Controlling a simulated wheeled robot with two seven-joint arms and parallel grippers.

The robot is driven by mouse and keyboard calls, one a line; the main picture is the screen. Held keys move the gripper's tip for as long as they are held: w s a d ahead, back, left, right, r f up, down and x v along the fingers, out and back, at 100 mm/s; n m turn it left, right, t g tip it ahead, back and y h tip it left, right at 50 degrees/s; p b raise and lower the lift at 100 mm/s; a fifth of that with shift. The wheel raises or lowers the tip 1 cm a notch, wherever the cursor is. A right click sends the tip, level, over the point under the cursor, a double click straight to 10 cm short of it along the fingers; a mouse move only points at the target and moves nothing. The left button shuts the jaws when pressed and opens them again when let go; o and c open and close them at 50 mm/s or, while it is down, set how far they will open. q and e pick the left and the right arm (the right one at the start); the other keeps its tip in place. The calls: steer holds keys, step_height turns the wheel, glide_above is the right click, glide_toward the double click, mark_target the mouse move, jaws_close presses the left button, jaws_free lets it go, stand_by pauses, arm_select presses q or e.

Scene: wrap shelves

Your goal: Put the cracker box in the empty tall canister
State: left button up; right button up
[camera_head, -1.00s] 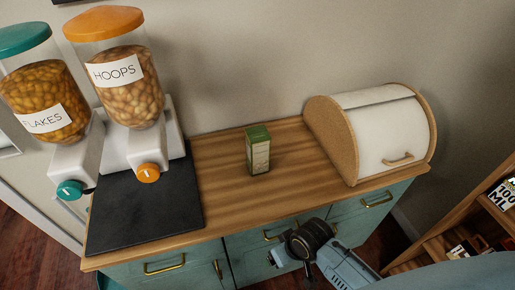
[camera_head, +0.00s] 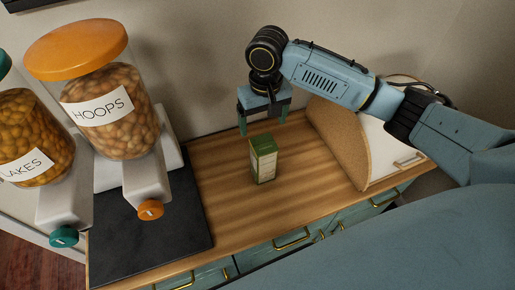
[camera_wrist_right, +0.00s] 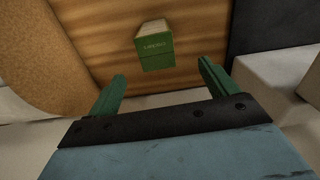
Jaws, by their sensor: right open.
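A small green box with a cream label, which seems to be the cracker box (camera_head: 263,160), stands upright on the wooden counter. In the right wrist view the box (camera_wrist_right: 155,46) lies ahead of the fingers, between their lines but beyond the tips. My right gripper (camera_head: 263,126) is open and empty, above and just behind the box, with its fingers pointing down. The gripper (camera_wrist_right: 162,82) also shows in the right wrist view. No empty tall canister can be made out. My left gripper is out of view.
Two cereal dispensers, one labelled HOOPS (camera_head: 107,108) and one FLAKES (camera_head: 27,140), stand at the left by a black mat (camera_head: 150,240). A bread bin (camera_head: 345,140) stands at the right, partly behind my right arm. The counter (camera_head: 225,205) around the box is clear.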

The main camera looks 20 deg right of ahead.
mark_target(265, 145)
steer(key=f, duration=0.4)
steer(key=d+f, duration=0.1)
steer(key=f, duration=0.1)
steer(key=shift+w+f, duration=0.3)
steer(key=shift+s+a+f+p, duration=0.1)
steer(key=shift+f+p, duration=0.05)
steer(key=shift+f, duration=0.75)
steer(key=shift+s+a+f+p, duration=0.1)
steer(key=shift+s+f+p, duration=0.05)
steer(key=shift+f, duration=0.75)
steer(key=shift+s+a+f+p, duration=0.1)
steer(key=shift+f+p, duration=0.05)
steer(key=shift+f, duration=0.75)
steer(key=shift+d, duration=0.1)
steer(key=c, duration=1.5)
steer(key=shift+r, duration=0.2)
steer(key=shift+c, duration=0.9)
